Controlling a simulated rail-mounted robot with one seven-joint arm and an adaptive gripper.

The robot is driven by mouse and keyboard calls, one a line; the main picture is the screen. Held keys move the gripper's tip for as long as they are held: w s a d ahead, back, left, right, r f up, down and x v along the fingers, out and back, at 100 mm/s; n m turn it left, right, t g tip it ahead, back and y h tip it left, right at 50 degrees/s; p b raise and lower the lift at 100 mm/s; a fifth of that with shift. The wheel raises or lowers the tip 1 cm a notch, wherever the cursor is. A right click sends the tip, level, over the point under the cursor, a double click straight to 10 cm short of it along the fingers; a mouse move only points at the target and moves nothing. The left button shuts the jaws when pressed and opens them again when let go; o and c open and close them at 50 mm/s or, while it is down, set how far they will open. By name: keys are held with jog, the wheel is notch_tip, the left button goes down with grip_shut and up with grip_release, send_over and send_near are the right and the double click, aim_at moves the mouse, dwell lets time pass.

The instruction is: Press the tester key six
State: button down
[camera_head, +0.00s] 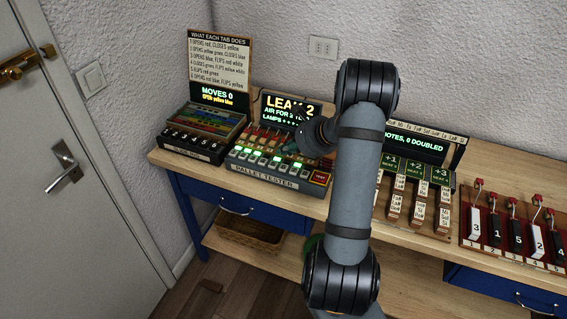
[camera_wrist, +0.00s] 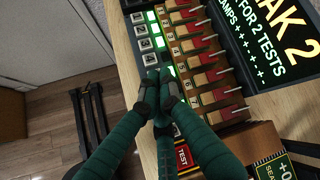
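In the wrist view the upper keys (camera_wrist: 145,44) show beside lit green lamps. I cannot tell whether the tips touch a key.
A red TEST button (camera_wrist: 184,157) lies close to my fingers in the wrist view. Another box (camera_head: 205,125) with a "MOVES 0" screen sits left; racks of tabs (camera_head: 410,190) and numbered levers (camera_head: 515,235) sit right.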

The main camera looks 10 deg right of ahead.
jog(key=shift+r, duration=0.6)
notch_tip(320, 180, up, 8)
jog(key=p, duration=0.6)
